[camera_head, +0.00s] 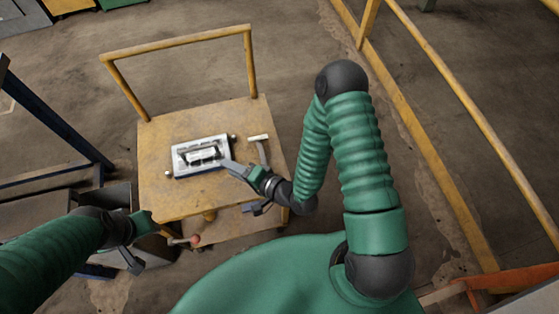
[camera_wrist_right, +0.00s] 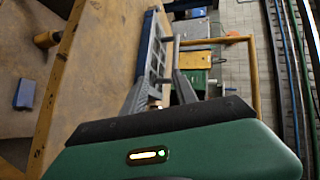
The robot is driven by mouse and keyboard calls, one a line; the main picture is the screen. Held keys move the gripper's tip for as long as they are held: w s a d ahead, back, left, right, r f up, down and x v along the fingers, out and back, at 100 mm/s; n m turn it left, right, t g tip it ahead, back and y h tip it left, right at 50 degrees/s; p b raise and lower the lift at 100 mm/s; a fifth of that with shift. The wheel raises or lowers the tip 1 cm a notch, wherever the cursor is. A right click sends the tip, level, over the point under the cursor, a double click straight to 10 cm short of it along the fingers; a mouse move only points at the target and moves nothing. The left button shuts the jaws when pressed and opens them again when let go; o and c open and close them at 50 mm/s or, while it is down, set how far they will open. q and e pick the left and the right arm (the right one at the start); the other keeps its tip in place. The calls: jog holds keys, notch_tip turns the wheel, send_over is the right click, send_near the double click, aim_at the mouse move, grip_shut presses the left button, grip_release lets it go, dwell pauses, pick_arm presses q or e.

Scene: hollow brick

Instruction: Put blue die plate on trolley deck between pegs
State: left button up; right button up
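The other is near a short cream bar (camera_head: 258,137). My left gripper (camera_head: 135,262) is low at the left, beside the trolley; its fingers are unclear.
The trolley's yellow push handle (camera_head: 180,48) rises at the deck's far side. A lower shelf holds a small blue block (camera_wrist_right: 25,95). A dark blue rack (camera_head: 60,125) stands left, a yellow railing (camera_head: 425,140) right.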

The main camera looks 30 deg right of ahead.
jog(key=d+n+g, duration=0.1)
jog(key=d+n+g+h, duration=0.1)
jog(key=n, duration=0.1)
jog(key=d+f+n+g+h, duration=0.1)
jog(key=d+n, duration=0.1)
jog(key=shift+w, duration=0.3)
jog(key=d+n+h, duration=0.1)
jog(key=d, duration=0.1)
jog(key=s+d+r+n+g+h, duration=0.1)
jog(key=d+r+n+g+h, duration=0.1)
jog(key=d, duration=0.1)
jog(key=shift+s+d+r, duration=0.1)
jog(key=shift+s+d, duration=0.15)
jog(key=shift+d, duration=0.05)
jog(key=s+d+r+n+g+h, duration=0.2)
jog(key=s+d+r+g, duration=0.2)
jog(key=s+r, duration=0.4)
jog(key=shift+s+r+n+g+h, duration=0.2)
jog(key=shift+s+n+g+h, duration=0.15)
jog(key=shift+s, duration=0.7)
jog(key=shift+o, duration=0.4)
